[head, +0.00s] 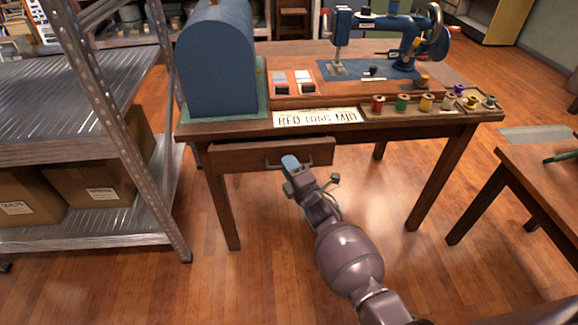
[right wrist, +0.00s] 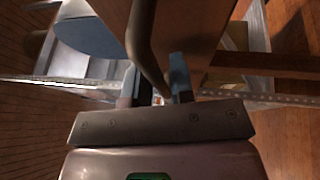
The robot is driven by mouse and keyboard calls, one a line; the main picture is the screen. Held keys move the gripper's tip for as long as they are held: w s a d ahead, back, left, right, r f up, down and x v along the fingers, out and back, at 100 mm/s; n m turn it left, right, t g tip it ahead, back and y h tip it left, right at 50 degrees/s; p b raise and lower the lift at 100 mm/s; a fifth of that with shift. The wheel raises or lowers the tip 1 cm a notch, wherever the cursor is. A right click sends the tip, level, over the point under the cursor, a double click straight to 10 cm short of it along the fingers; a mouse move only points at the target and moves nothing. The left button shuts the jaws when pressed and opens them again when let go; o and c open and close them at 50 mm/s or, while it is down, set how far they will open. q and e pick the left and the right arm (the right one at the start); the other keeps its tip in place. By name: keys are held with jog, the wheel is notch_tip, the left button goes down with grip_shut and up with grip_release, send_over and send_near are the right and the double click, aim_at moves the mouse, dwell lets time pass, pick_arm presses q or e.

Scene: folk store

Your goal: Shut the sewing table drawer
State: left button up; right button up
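The sewing table (head: 400,130) is a brown wooden table. Its drawer (head: 235,156) stands out from under the left part of the front edge, partly open. A dark metal handle (head: 273,164) is on the drawer front, and it also shows in the right wrist view (right wrist: 142,38). My right gripper (head: 293,165) is at the right end of this handle. In the right wrist view the handle bar runs between my two blue-tipped fingers (right wrist: 156,88). Whether both fingers press on it is not clear. My left gripper is not in view.
On the table are a blue domed box (head: 217,60), a blue sewing machine (head: 385,40), a lettered plate (head: 317,117) and a rack of thread spools (head: 425,112). A metal shelf with boxes (head: 90,185) stands close at left. Another table (head: 540,175) is at right.

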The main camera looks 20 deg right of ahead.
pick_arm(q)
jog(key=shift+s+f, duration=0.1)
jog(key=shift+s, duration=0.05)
pick_arm(e)
jog(key=shift+c, duration=0.4)
grip_shut()
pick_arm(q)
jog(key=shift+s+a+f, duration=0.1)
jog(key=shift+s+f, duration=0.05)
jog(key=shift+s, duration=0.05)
